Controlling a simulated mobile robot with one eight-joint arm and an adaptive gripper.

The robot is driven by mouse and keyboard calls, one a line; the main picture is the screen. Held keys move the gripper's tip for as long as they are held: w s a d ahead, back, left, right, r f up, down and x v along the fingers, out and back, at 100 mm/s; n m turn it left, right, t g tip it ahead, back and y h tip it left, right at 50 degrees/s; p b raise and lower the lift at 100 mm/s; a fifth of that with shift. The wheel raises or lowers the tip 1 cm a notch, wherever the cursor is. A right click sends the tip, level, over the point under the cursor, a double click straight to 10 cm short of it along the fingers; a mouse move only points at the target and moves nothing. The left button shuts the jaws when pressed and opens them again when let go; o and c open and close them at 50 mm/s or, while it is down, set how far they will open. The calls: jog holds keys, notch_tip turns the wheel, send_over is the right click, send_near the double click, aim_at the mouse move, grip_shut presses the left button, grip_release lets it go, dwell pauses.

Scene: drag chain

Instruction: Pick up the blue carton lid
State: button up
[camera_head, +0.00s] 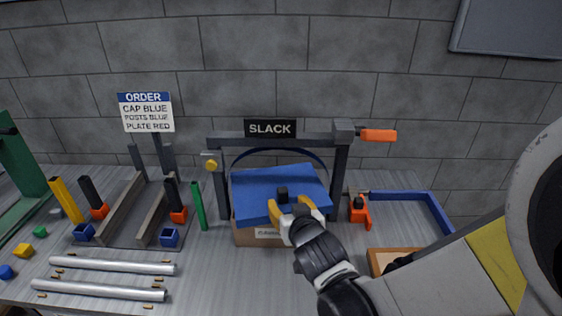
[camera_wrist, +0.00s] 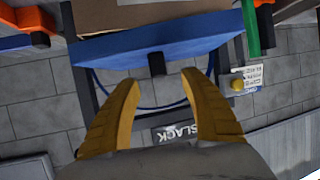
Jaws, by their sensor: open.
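The blue carton lid (camera_head: 265,190) sits on top of a brown cardboard carton (camera_head: 258,234) under the SLACK frame, slightly tilted in the picture. A small dark knob (camera_head: 282,192) stands up from the lid. My gripper (camera_head: 294,206) is over the lid's near right part, with its yellow fingers spread near the knob. In the wrist view, my open gripper (camera_wrist: 162,88) points at the blue lid (camera_wrist: 130,47), and the dark knob (camera_wrist: 156,64) shows between and beyond the fingertips. I cannot tell whether the fingers touch anything.
The SLACK frame's posts (camera_head: 341,180) stand close on both sides of the carton. An orange clamp (camera_head: 360,212) and a blue bracket (camera_head: 415,195) are at right. A green post (camera_head: 199,206) is at left. Silver rods (camera_head: 112,266) lie front left. An ORDER sign (camera_head: 146,112) stands behind.

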aim_at(284, 196)
jog(key=b+x, duration=0.3)
jog(key=x, duration=0.6)
jog(key=shift+d+f, duration=0.15)
grip_shut()
